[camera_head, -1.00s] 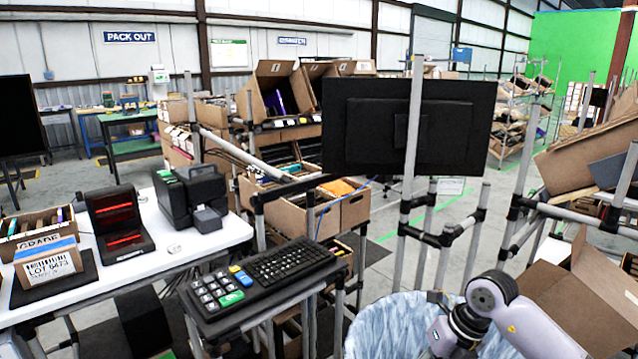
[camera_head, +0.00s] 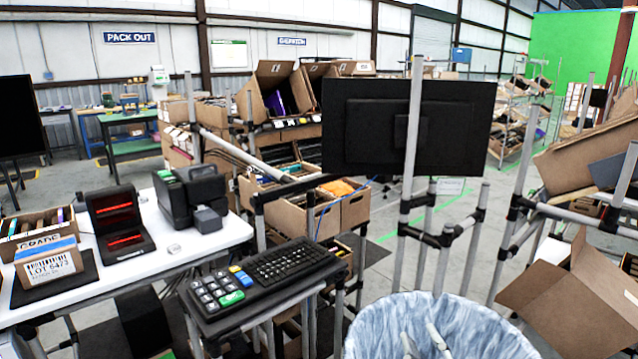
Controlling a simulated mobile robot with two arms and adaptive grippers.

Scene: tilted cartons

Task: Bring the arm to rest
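My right gripper (camera_head: 424,336) shows only at the bottom edge of the head view. Two pale fingertips stand apart in front of the blue-white bag lining of a bin (camera_head: 465,325), with nothing seen between them. The rest of that gripper and its arm are below the picture. My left gripper is not in view.
A keyboard stand (camera_head: 262,280) is left of the bin, and a black monitor (camera_head: 455,125) on grey posts is behind it. An open carton (camera_head: 575,300) is at the right. A white table (camera_head: 150,240) holds a scanner, a printer and a labelled box (camera_head: 48,265).

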